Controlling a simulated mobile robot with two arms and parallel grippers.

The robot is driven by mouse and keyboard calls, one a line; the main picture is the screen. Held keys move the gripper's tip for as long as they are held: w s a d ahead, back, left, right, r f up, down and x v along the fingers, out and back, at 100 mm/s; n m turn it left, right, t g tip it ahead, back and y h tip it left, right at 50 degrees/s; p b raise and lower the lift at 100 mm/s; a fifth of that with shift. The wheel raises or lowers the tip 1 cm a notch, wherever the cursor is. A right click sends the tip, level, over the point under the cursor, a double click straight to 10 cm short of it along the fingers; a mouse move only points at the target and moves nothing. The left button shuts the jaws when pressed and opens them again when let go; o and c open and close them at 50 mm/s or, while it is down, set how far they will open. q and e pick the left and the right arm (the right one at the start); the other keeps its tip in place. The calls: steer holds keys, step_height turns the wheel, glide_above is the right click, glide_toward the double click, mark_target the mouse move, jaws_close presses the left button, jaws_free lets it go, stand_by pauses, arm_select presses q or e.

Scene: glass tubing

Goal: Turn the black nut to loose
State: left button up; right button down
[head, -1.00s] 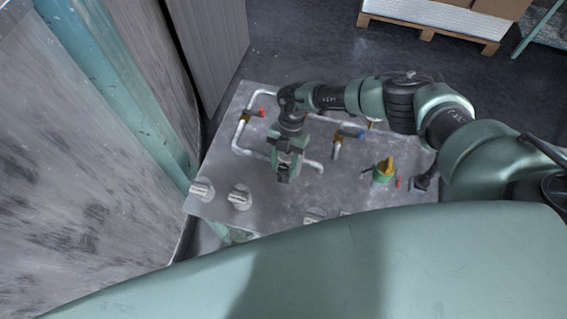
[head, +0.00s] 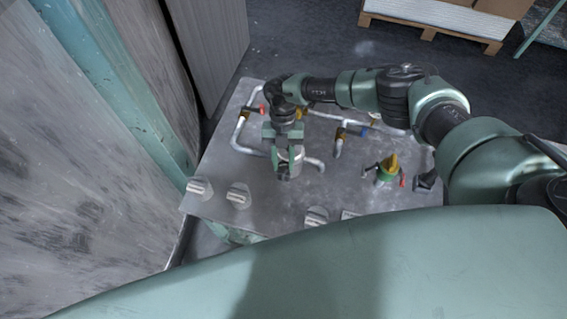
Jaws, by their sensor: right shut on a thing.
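My right gripper (head: 288,172) points down over the left-middle of the metal panel (head: 265,205), at the lower run of the pale tubing (head: 317,163). It is shut, with its fingers around a small part on this tubing line. The black nut is hidden by the gripper, so its shape and turn cannot be made out. My left gripper is not in view.
Red-handled (head: 263,109) and blue-handled (head: 363,132) valves sit behind the gripper. A yellow-green valve (head: 388,171) stands to the right. A tall grey panel (head: 75,200) stands at the left.

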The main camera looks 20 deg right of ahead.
steer(key=shift+n+h+b, duration=0.3)
steer(key=shift+n+b, duration=0.1)
steer(key=shift+n, duration=0.3)
steer(key=c, duration=1.1)
jaws_free()
steer(key=shift+o, duration=0.2)
